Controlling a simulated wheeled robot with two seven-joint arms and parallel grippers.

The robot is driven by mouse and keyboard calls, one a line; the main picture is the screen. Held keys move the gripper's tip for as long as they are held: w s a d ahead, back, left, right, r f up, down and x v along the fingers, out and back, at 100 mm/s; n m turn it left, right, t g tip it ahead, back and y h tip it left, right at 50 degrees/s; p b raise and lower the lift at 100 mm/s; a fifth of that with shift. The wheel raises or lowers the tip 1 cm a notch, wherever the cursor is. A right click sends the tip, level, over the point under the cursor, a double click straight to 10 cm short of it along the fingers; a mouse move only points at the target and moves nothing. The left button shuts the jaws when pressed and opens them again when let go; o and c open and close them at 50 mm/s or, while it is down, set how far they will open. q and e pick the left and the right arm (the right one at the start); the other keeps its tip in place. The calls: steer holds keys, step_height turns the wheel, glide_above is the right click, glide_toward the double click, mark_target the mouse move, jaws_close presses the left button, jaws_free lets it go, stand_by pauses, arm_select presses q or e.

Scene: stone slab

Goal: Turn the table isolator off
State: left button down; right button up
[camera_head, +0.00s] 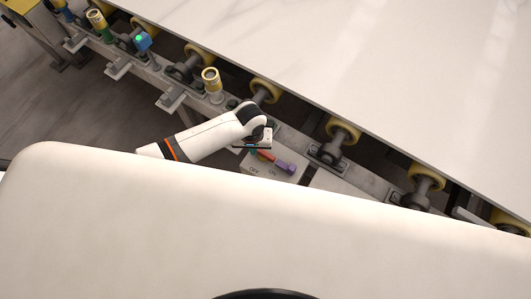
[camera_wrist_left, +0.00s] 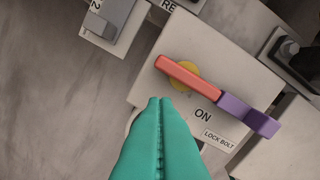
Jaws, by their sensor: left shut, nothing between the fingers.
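The table isolator is a lever with a red bar (camera_wrist_left: 190,77) and a purple end (camera_wrist_left: 249,115), over a yellow disc (camera_wrist_left: 188,70) on a pale plate (camera_wrist_left: 150,78). In the wrist view the lever slants from upper left to lower right, and "ON" is printed below it. In the head view the red part (camera_head: 266,155) and purple end (camera_head: 286,168) lie beside my left gripper (camera_head: 254,146), with "OFF" and "ON" on the plate. My left gripper's teal fingers (camera_wrist_left: 161,100) are shut and empty, their tips just below the red bar; contact cannot be told. My right gripper is not in view.
A "LOCK BOLT" label (camera_wrist_left: 220,138) sits below the lever. A large white slab (camera_head: 370,70) lies above yellow rollers (camera_head: 343,132) on a grey frame.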

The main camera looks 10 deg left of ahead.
mark_target(254, 157)
arm_select(q)
steer(key=shift+f+b, duration=2.3)
steer(key=shift+f, duration=1.4)
steer(key=shift+r, duration=0.1)
steer(key=shift+r, duration=0.1)
steer(key=shift+r+p, duration=0.25)
steer(key=shift+p, duration=0.4)
steer(key=shift+w+a, duration=0.1)
steer(key=shift+w, duration=0.05)
steer(key=shift+w+a, duration=0.1)
steer(key=shift+w, duration=0.15)
steer(key=shift+w+a, duration=0.1)
steer(key=shift+w, duration=0.1)
